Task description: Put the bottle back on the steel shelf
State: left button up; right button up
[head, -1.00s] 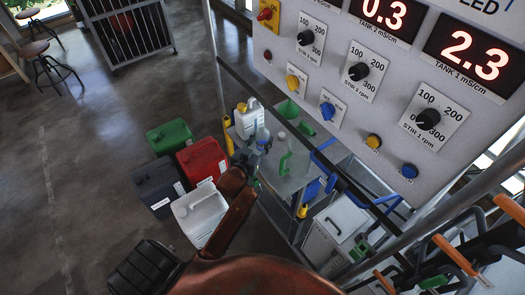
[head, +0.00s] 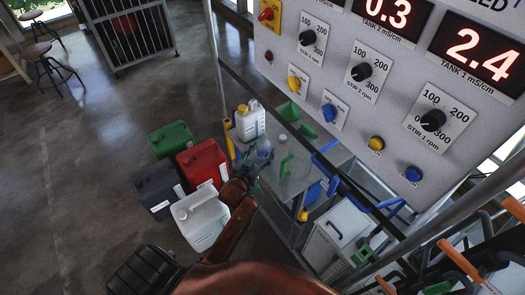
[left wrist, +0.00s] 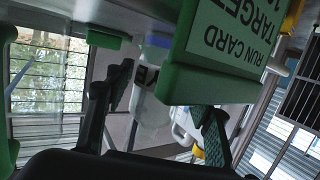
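A clear bottle with a blue tint (head: 264,149) stands near the front edge of the grey steel shelf (head: 292,189) beneath the control panel. My left gripper (head: 252,168) is right beside this bottle, on its near side. In the left wrist view the two dark fingers (left wrist: 168,108) are spread wide. A translucent bottle with a blue part (left wrist: 150,112) shows beyond and between them; I cannot tell if a finger touches it. A green-framed run card (left wrist: 216,45) hides part of it. My right gripper is not in view.
A white jug with a yellow cap (head: 250,122) and a clear bottle with a green part (head: 285,166) stand close by. Green (head: 171,139), red (head: 203,163), dark (head: 157,187) and white (head: 200,216) canisters stand on the floor left of the shelf. The control panel (head: 345,120) rises behind.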

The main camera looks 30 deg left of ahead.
pick_arm(q)
jog(key=shift+o, duration=0.5)
jog(key=shift+s+r, duration=0.1)
jog(key=shift+r, duration=0.05)
jog(key=p+v, duration=0.1)
jog(key=v, duration=1)
jog(key=shift+s+p, duration=0.3)
jog(key=shift+s, duration=0.1)
jog(key=shift+r, duration=0.1)
